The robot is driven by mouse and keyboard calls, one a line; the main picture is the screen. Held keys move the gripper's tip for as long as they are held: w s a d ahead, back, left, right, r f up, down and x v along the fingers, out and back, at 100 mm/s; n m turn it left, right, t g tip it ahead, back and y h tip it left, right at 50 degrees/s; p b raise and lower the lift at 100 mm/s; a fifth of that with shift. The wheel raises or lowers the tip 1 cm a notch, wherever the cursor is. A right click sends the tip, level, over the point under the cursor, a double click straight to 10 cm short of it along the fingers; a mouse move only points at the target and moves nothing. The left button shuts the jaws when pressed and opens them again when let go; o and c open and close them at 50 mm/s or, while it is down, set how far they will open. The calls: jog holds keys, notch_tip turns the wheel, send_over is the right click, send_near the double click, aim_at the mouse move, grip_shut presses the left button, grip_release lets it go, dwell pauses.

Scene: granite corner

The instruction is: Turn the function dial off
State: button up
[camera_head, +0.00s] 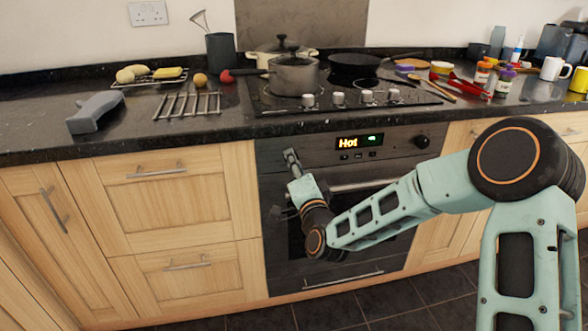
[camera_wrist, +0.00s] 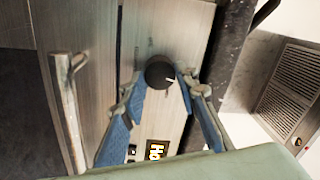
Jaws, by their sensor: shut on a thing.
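In the head view my gripper (camera_head: 291,157) is at the left end of the oven panel and hides this dial. The oven display (camera_head: 360,142) is lit and reads "Hot"; part of it also shows in the wrist view (camera_wrist: 157,149).
A second black knob (camera_head: 422,141) sits at the panel's right end. The oven door handle (camera_head: 365,186) runs below the panel, close to my wrist. The granite worktop edge (camera_head: 215,134) juts out above. Pots and a pan stand on the hob (camera_head: 345,98) with its own knobs.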

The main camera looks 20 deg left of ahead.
jog(key=shift+n+b, duration=0.5)
jog(key=shift+n, duration=0.6)
jog(key=o, duration=1.1)
jog(key=shift+o, duration=0.2)
jog(key=v, duration=1.2)
jog(key=shift+d, duration=0.1)
